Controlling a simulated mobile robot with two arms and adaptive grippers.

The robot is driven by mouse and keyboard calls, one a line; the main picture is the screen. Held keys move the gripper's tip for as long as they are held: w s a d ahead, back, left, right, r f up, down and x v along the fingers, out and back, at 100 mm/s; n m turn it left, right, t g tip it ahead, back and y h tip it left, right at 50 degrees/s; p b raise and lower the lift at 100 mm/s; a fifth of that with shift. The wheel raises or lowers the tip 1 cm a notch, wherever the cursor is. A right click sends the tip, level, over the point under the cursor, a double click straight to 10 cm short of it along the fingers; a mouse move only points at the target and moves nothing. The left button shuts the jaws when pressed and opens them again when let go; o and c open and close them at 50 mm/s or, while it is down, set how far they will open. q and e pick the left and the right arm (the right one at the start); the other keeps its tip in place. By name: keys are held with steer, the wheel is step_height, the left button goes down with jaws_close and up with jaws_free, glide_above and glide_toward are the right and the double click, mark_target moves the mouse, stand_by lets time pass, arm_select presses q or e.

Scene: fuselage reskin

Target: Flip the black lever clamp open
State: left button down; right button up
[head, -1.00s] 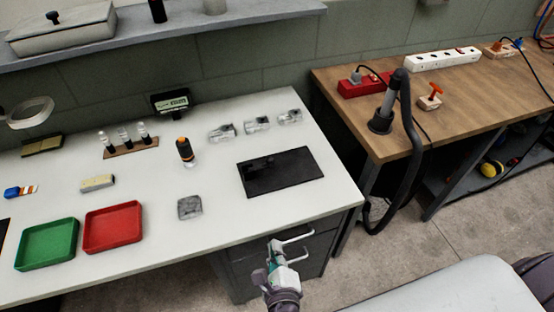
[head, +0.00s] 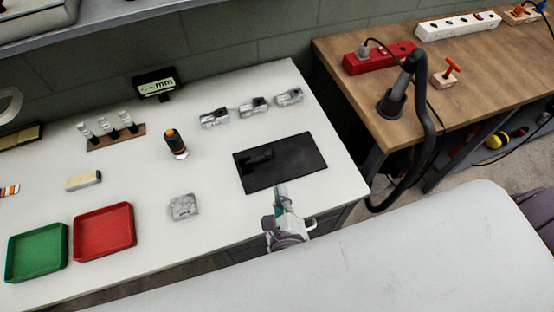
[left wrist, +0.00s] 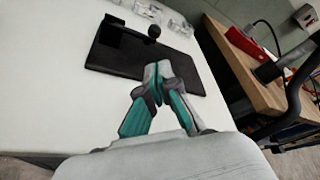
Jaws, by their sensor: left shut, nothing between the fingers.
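The black lever clamp (head: 258,159) sits on the left part of a flat black plate (head: 298,162) on the white table. In the left wrist view the clamp (left wrist: 112,31) stands at the plate's far left, with a dark round knob (left wrist: 154,31) to its right. My left gripper (head: 281,188) is shut and empty, just in front of the plate's near edge in the head view. In the left wrist view its fingertips (left wrist: 157,68) overlap the near part of the plate (left wrist: 140,62), apart from the clamp. Whether they touch the plate cannot be told. My right gripper is not in view.
Metal pieces (head: 254,106) lie behind the plate, and a grey block (head: 184,207) lies to its left. A black and orange cylinder (head: 175,144) stands nearby. Red (head: 104,231) and green (head: 37,251) trays are at left. A wooden bench (head: 375,112) stands at right.

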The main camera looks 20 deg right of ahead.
arm_select(q)
steer(key=p+x, duration=0.1)
steer(key=x, duration=0.8)
steer(key=shift+w+d+f, duration=0.1)
steer(key=shift+w+f, duration=0.05)
steer(key=shift+w, duration=0.45)
